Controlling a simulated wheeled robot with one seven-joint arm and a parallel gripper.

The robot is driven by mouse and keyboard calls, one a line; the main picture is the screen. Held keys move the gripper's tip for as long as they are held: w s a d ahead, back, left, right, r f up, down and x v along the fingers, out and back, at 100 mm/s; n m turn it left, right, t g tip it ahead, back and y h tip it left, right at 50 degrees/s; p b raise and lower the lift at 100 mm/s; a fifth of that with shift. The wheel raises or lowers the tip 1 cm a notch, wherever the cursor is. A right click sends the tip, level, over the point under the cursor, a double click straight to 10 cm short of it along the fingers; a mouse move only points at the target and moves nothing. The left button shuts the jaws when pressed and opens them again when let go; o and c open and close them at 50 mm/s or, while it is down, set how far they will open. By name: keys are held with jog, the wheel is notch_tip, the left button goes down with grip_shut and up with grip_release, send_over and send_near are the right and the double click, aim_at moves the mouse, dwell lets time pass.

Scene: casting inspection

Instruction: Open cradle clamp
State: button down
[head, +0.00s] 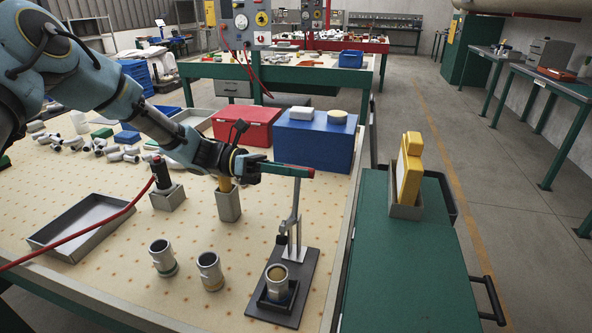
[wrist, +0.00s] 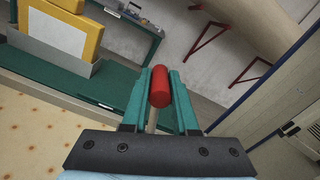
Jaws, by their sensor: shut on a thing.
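The cradle clamp stands at the front right of the table in the head view, on a dark base plate (head: 309,272). Its grey lever (head: 295,205) stands upright, topped by a red handle (wrist: 160,86). My gripper (head: 303,171) is shut on this handle, with a teal finger on each side of it. The clamp's dark pad (head: 282,239) is raised, apart from the metal cylinder (head: 277,277) below. The handle is partly hidden by the fingers in the head view.
Two metal cylinders (head: 163,257) (head: 210,270) stand left of the clamp. A grey tray (head: 63,246), a red box (head: 246,126) and a blue box (head: 313,145) are on the table. A green cart (head: 400,270) with a yellow object (head: 409,168) stands at right.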

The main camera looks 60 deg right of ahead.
jog(key=shift+f, duration=0.1)
jog(key=c, duration=0.7)
grip_release()
jog(key=shift+w, duration=0.1)
jog(key=shift+b+v, duration=1.6)
jog(key=shift+v, duration=3.8)
jog(key=shift+c, duration=0.3)
